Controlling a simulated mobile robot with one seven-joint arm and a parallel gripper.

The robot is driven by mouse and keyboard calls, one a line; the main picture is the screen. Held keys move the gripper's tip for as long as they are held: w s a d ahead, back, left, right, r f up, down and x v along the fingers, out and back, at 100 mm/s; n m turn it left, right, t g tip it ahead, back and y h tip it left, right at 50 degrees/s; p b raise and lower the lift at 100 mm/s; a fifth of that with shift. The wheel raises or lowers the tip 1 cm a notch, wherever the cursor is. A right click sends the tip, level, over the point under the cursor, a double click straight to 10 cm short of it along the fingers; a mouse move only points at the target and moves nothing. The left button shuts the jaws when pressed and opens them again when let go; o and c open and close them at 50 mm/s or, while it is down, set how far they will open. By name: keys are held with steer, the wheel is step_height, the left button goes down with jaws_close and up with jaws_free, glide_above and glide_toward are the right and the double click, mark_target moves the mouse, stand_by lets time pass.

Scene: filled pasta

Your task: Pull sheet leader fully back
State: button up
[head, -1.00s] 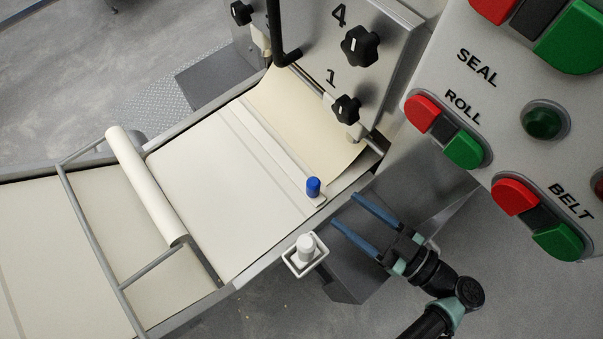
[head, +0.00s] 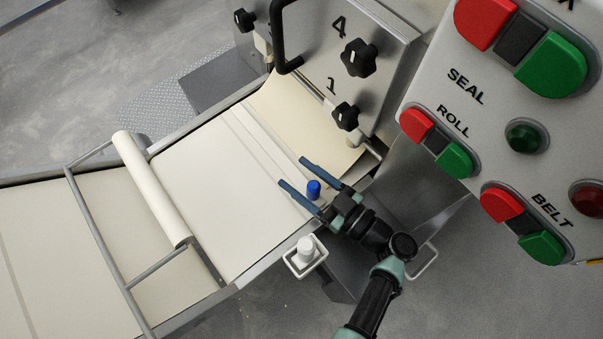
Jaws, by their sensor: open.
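The pale sheet (head: 205,185) lies on the conveyor. Its leader appears to be the flat clamp bar (head: 262,143) crossing the belt, with an upright blue knob (head: 314,187) at its near end. A further length of sheet (head: 300,112) rises from beyond the bar towards the machine's rollers. My gripper (head: 293,172) is open, its two blue fingers pointing up and left over the belt's near edge. In the picture the blue knob lies between the fingers. I cannot tell whether they touch it. Part of the bar's near end is hidden by the fingers.
A pale roller (head: 150,188) in a grey rail frame crosses the belt at left. A small white tray (head: 305,258) with a white cap stands beside the belt. The panel with black knobs (head: 359,58) and the button box (head: 520,120) stand at right.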

steer(key=shift+c, duration=0.2)
jaws_close()
stand_by(1.1)
